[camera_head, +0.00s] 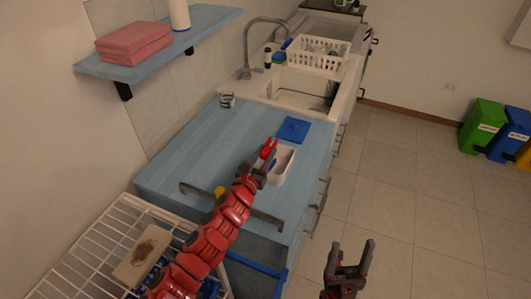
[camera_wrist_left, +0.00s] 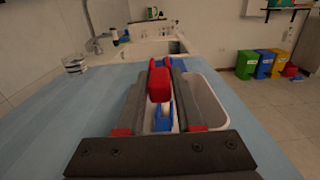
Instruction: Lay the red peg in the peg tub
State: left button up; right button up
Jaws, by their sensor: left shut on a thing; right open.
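My left gripper (camera_head: 264,160) is shut on the red peg (camera_head: 268,147). In the left wrist view the red peg (camera_wrist_left: 159,84) sits between the fingers (camera_wrist_left: 160,75). The white peg tub (camera_head: 285,165) stands on the blue counter, just beside and partly behind the gripper. In the left wrist view the tub (camera_wrist_left: 214,104) lies beneath and to the right of the fingers, and the peg appears over it. A blue and white thing (camera_wrist_left: 163,117) shows under the peg, apparently inside the tub. My right gripper (camera_head: 349,262) is open and empty over the floor.
A blue square (camera_head: 292,130) lies behind the tub on the counter (camera_head: 205,145). A glass (camera_head: 227,99) stands at the back left. The sink (camera_head: 301,97) with a white basket (camera_head: 318,57) is beyond. A white wire rack (camera_head: 90,245) is at the lower left.

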pick_arm(q)
jog(key=o, duration=1.1)
jog(key=shift+c, duration=0.2)
jog(key=shift+s+a, duration=0.1)
jog(key=shift+s+a+f, duration=0.1)
jog(key=shift+s+a, duration=0.05)
jog(key=shift+s, duration=0.05)
jog(key=b+v, duration=0.2)
jog(key=v, duration=1.3)
jog(key=shift+b, duration=0.3)
jog(key=shift+v, duration=0.85)
jog(key=shift+s, duration=0.1)
